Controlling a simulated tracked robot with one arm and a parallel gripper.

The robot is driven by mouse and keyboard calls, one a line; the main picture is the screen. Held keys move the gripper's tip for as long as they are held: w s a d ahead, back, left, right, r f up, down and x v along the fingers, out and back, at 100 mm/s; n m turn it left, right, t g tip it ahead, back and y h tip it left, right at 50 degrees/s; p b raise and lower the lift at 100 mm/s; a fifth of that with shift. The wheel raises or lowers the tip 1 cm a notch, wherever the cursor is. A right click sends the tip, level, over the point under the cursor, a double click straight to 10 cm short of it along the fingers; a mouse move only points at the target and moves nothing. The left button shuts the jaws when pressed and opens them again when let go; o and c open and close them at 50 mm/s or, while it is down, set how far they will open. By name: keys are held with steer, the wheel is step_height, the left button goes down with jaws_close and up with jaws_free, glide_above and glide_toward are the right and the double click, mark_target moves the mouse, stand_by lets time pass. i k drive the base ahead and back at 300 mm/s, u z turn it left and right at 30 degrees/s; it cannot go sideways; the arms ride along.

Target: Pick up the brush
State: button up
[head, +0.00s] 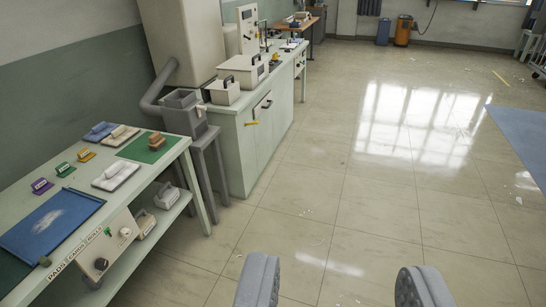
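My gripper (340,284) shows at the bottom edge as two grey padded fingers, wide apart, with only floor between them. No brush can be named for sure at this size. A small brown block-shaped item (156,141), possibly a brush, sits on a green mat (134,152) at the far right end of the pale green bench (75,190) on the left. A blue item (99,131) and a white pad (118,174) lie nearby on the bench. My gripper is well apart from all of these, over the floor to the right.
Purple, green and yellow label holders (63,169) and a blue mat (47,224) are on the bench. A grey bin on a stand (184,110) and a cabinet (262,135) stand beyond it. A blue floor mat (522,135) lies at right. The tiled floor (370,200) ahead is mostly clear.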

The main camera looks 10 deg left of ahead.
mark_target(156, 142)
steer(key=u, duration=0.2)
steer(key=i, duration=1.35)
steer(key=u, duration=0.6)
steer(key=i, duration=1.6)
steer(key=u, duration=0.5)
steer(key=i, duration=0.55)
steer(key=u, duration=0.1)
